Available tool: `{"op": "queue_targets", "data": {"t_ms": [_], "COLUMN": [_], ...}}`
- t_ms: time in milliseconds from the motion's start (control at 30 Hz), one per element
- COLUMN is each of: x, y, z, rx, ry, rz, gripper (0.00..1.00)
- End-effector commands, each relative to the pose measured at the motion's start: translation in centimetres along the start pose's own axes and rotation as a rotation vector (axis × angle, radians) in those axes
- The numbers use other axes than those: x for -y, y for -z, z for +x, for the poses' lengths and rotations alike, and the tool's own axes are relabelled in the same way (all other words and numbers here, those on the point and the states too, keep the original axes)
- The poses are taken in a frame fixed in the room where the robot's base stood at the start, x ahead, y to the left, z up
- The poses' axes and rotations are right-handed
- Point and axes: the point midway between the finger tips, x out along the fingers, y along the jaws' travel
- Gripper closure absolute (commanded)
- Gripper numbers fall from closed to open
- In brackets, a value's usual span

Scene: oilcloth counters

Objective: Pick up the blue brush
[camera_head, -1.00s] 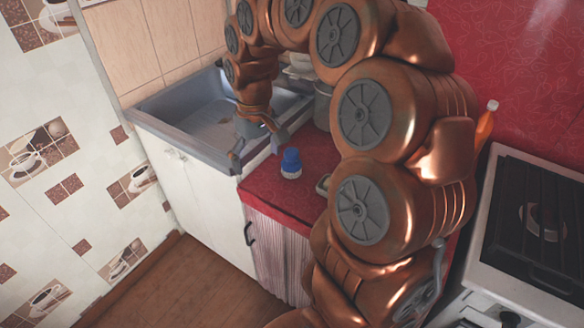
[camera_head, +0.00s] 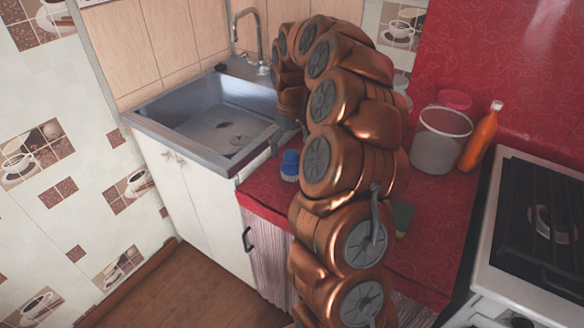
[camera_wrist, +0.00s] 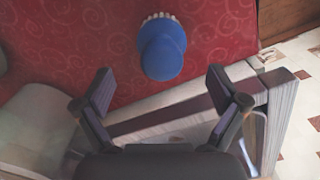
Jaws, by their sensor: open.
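The blue brush (camera_head: 290,165) stands on the red counter (camera_head: 262,188) near its front left, close to the sink. In the wrist view, the brush (camera_wrist: 162,52) shows a rounded blue top and pale bristles at its far edge. My gripper (camera_wrist: 160,73) is open, with one dark finger on each side. The brush appears between and a little beyond the fingertips, with no visible contact. In the head view, my arm hides most of the gripper; only a grey part shows just above and left of the brush.
A metal sink (camera_head: 215,125) with a tap (camera_head: 262,45) lies to the left. A bucket (camera_head: 438,150), an orange bottle (camera_head: 480,138) and a green sponge-like item (camera_head: 402,216) are on the counter. A stove (camera_head: 515,240) stands at right.

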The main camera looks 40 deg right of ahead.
Motion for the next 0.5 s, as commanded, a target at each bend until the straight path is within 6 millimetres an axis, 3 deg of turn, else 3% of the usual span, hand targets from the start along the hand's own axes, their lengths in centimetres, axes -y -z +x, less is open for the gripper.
{"op": "queue_targets", "data": {"t_ms": [500], "x": [0.2], "y": [-0.4], "z": [4.5], "rx": [0.002], "ry": [0.002], "rz": [0.0], "gripper": [0.04]}}
